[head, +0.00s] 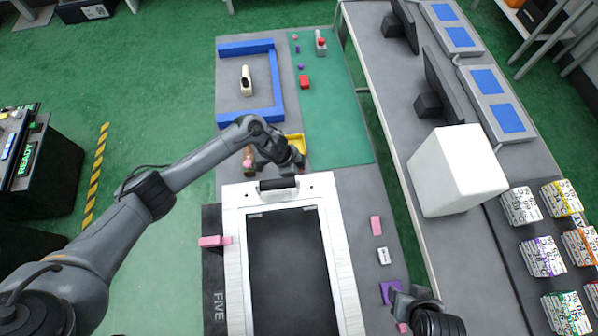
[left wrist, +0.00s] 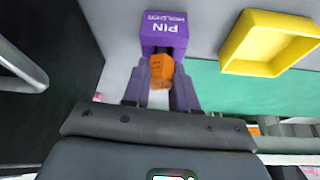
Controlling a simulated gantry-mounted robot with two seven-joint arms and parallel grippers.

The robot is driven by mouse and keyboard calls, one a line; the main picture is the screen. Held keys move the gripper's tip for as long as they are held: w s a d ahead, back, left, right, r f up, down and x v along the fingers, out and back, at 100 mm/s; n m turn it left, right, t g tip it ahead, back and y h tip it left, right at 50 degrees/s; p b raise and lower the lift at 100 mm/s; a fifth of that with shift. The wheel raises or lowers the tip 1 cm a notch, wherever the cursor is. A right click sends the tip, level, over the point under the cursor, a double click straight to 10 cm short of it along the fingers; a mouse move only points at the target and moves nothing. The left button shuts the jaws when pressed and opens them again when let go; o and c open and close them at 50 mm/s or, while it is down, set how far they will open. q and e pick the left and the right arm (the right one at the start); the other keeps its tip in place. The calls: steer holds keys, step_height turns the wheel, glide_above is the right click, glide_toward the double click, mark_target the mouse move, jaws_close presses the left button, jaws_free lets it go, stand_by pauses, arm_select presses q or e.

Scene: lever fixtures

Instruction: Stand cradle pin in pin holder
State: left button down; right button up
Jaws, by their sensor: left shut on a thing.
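An orange pin (left wrist: 161,70), which I take to be the cradle pin, is between the fingers of my left gripper (left wrist: 160,86) in the left wrist view. The gripper is shut on it. The purple pin holder (left wrist: 165,32), lettered "PIN HOLDER", is right in front of the fingertips. The pin's far end overlaps the holder's near edge in the picture; I cannot tell whether it is inside or touching. In the head view my left gripper (head: 290,160) is beside the yellow tray, and the pin and holder are not clear there. My right gripper (head: 404,304) is at the lower right, its fingers unclear.
A yellow tray (left wrist: 270,42) sits right of the holder. A white frame with a dark panel (head: 240,235) and black handle lies just below my left gripper. A blue-walled bay (head: 277,80) is farther back. Pink, white and purple pieces lie near my right gripper.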

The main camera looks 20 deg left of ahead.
arm_select(q)
steer(key=shift+f, duration=0.35)
steer(key=c, duration=0.9)
jaws_free()
steer(key=shift+r, duration=0.1)
steer(key=shift+p+v, duration=1.85)
steer(key=shift+v, duration=4.15)
